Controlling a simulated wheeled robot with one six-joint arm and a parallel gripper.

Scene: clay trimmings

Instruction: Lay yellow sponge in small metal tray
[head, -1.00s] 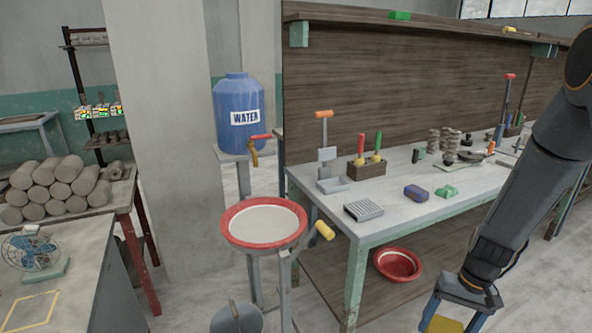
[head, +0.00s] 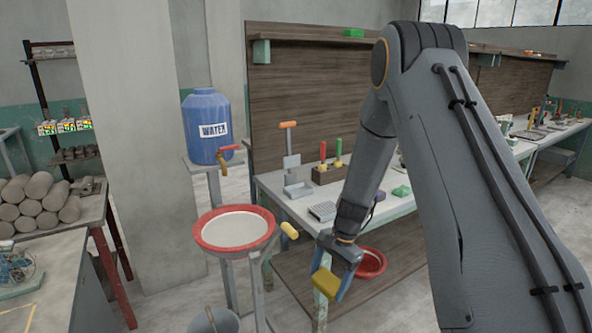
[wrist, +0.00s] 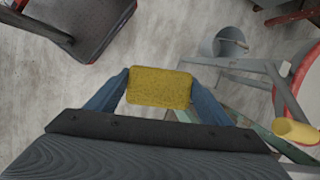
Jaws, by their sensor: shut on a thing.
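The yellow sponge (head: 325,281) is held between the blue fingers of my gripper (head: 328,287), in the air in front of the workbench and below its top. In the wrist view the sponge (wrist: 160,87) spans the gap between both fingertips, with floor beneath it. The small metal tray (head: 298,191) lies on the workbench near its left end, up and to the left of my gripper. It looks empty in the head view. The tray does not show in the wrist view.
A grey ridged rack (head: 323,211) lies on the workbench (head: 268,184) near the tray. A red-rimmed basin (head: 234,247) on a stand is left of my gripper. A red bowl (head: 371,262) is on the lower shelf.

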